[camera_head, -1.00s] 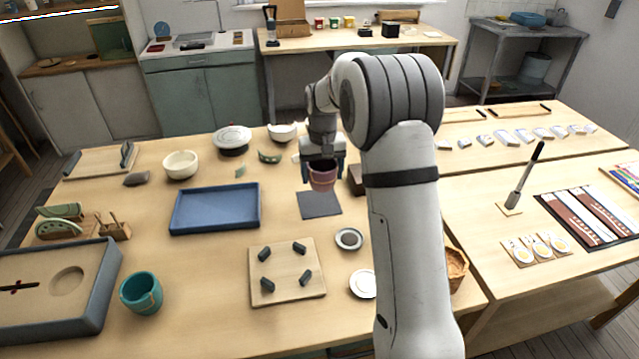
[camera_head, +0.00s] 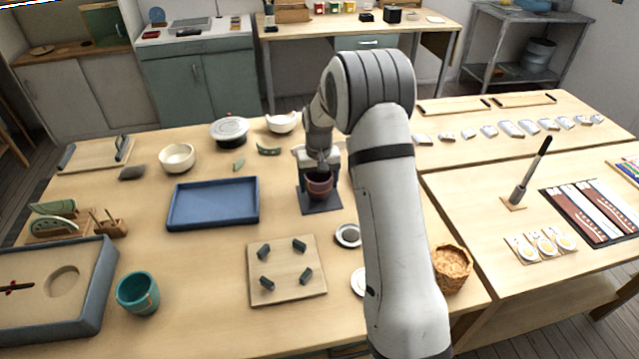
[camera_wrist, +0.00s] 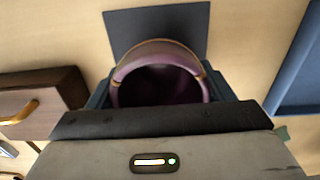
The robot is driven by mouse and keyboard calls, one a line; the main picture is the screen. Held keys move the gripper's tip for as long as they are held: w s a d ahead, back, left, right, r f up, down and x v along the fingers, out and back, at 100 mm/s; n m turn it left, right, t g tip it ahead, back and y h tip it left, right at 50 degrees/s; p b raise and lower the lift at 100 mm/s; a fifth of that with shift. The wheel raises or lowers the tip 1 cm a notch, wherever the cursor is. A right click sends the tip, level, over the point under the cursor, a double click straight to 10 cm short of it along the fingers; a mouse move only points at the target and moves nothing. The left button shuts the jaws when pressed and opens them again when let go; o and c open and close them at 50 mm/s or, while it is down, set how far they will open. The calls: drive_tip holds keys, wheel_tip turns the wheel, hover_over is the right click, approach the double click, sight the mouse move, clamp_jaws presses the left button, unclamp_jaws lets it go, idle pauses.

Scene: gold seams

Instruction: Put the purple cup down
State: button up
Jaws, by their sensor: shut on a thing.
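The purple cup (camera_head: 319,186) has a gold-coloured rim line and is upright at the dark grey square mat (camera_head: 320,203). It also shows in the wrist view (camera_wrist: 160,75), with the mat (camera_wrist: 180,22) behind it. My gripper (camera_head: 319,174) is shut on the cup, with a finger on each side of it. The cup is over or on the mat; I cannot tell whether its base touches. The cup's lower part is hidden in the wrist view.
A blue tray (camera_head: 213,226) lies left of the mat. A board with four-cornered pegs (camera_head: 287,285) and a small dish (camera_head: 348,235) are in front. A wooden drawer box (camera_wrist: 40,105) stands close beside the cup. A teal cup (camera_head: 138,293) is at the front left.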

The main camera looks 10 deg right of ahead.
drive_tip(key=shift+f, duration=0.4)
drive_tip(key=shift+f, duration=0.25)
drive_tip(key=o, duration=0.9)
drive_tip(key=shift+r, duration=0.1)
drive_tip(key=shift+o, duration=0.2)
